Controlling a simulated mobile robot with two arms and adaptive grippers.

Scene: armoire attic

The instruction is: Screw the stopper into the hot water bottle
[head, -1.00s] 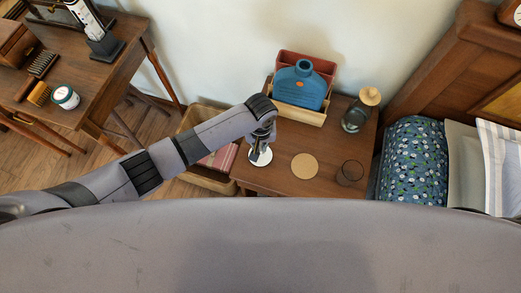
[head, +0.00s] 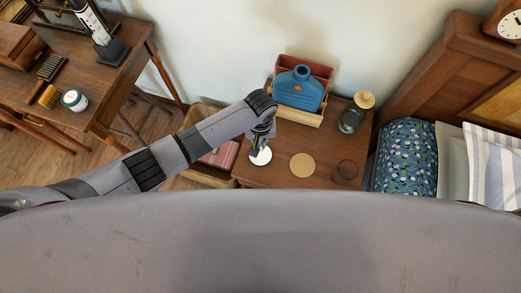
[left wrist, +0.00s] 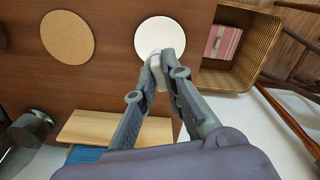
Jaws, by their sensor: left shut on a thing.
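The blue hot water bottle (head: 298,92) stands upright in a wooden holder (head: 297,115) on the nightstand, its round neck facing up. My left gripper (head: 258,148) is over the white disc (head: 262,157) at the nightstand's left side, left of and nearer than the bottle. In the left wrist view my left gripper (left wrist: 161,60) is shut on a small pale grey piece (left wrist: 158,77), which looks like the stopper; the fingers partly hide it. The white disc (left wrist: 160,34) shows just beyond the fingertips. A blue edge of the bottle (left wrist: 87,155) shows at lower left. My right gripper is not in view.
On the nightstand (head: 279,174) are a cork coaster (head: 302,165), a dark glass (head: 345,171) and a cork-topped glass bottle (head: 351,120). A bin (head: 209,173) stands at its left, and a bed with a floral pillow (head: 408,160) at its right.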

